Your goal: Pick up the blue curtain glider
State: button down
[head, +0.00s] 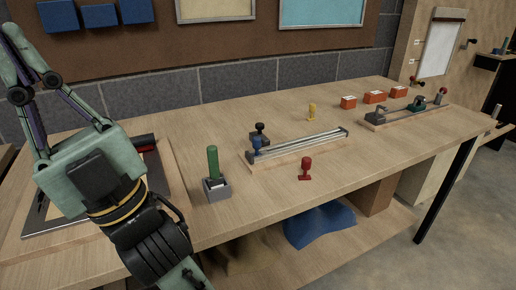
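A small blue glider (257,145) is at the left end of a pale metal rail (300,146), which lies on a wooden base on the workbench. A black knob-like piece stands just behind it. A similar red glider (305,169) stands on the bench in front of the rail, and a yellow one (312,112) stands behind it. My gripper (22,62) is at the upper left, well away from the blue glider. Its two fingers point up and appear apart, with nothing seen between them. Their tips are close to the left picture edge.
A green-handled tool stands in a grey holder (217,189) left of the rail. A framed board (178,190) lies under my arm. Red boxes (374,97) and a second fixture (408,115) are at the right. Blue cloth (320,225) is on the lower shelf.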

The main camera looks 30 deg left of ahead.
aim_at(256, 141)
jog(key=i+l+u, duration=0.1)
jog(key=u, duration=0.3)
jog(key=i+l+u, duration=0.1)
jog(key=l+u, duration=0.15)
jog(key=u, duration=0.15)
jog(key=i+l+u, duration=0.15)
jog(key=l, duration=0.2)
jog(key=i+l+u, duration=0.15)
jog(key=l, duration=0.25)
jog(key=l+u, duration=0.15)
jog(key=l, duration=0.2)
jog(key=i+l, duration=0.1)
jog(key=l, duration=0.4)
jog(key=i+l, duration=0.1)
jog(key=l, duration=0.4)
jog(key=i+l, duration=0.1)
jog(key=l, duration=0.4)
